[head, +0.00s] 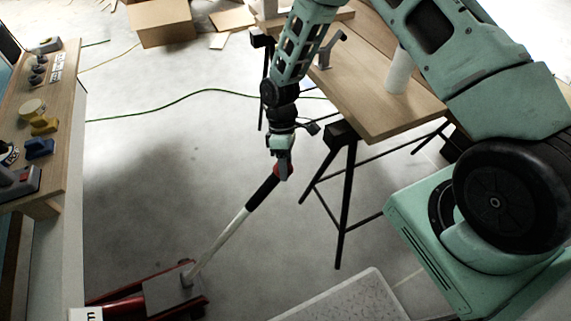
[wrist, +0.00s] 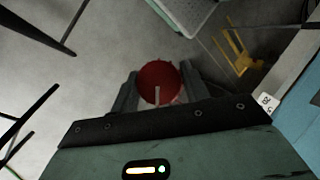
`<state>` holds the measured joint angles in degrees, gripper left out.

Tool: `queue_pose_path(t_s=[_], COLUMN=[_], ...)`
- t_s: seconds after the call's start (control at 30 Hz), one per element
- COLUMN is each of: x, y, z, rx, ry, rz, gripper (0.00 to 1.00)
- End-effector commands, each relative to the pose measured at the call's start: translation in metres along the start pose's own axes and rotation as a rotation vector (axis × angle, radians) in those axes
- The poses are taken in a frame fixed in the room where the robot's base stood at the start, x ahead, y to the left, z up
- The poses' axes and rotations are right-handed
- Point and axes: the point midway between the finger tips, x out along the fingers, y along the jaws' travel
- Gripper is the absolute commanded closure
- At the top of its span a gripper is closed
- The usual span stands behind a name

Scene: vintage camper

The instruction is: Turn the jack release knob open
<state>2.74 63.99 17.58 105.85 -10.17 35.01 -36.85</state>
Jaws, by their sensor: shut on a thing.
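The jack release knob is a round red cap with a white line (wrist: 157,80), at the upper end of the jack's handle (head: 222,238). In the head view only a bit of its red edge shows by my fingers. The handle is a pale pole with a black grip (head: 263,191), leaning up to the right from the red floor jack (head: 125,307) at the lower left. My gripper (head: 283,169) points down over the handle's top and is shut on the knob, with one finger on each side in the wrist view (wrist: 160,88).
A wooden table (head: 370,100) on black trestles (head: 345,190) stands right of the handle, bearing a white roll (head: 398,72). A wooden bench (head: 58,120) with tools runs along the left. A green cable (head: 170,107) crosses the floor. A yellow stand (wrist: 238,52) shows in the wrist view.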

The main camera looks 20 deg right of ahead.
Motion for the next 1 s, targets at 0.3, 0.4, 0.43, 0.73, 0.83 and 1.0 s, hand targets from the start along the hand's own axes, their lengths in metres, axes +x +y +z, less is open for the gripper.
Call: queue_pose_path(t_s=[0.3,0.4,0.43,0.73,0.83,1.0], x=[0.000,0.000,0.000,-0.020,-0.040,-0.081], y=[0.001,0.001,0.001,0.001,0.002,0.002], z=[0.001,0.001,0.001,0.000,0.000,0.000], rx=[0.001,0.001,0.001,0.001,0.002,0.001], ry=[0.000,0.000,0.000,0.003,0.004,0.005], rz=[0.002,0.002,0.002,0.004,0.006,0.007], gripper=[0.33,0.33,0.33,0.33,0.33,0.33])
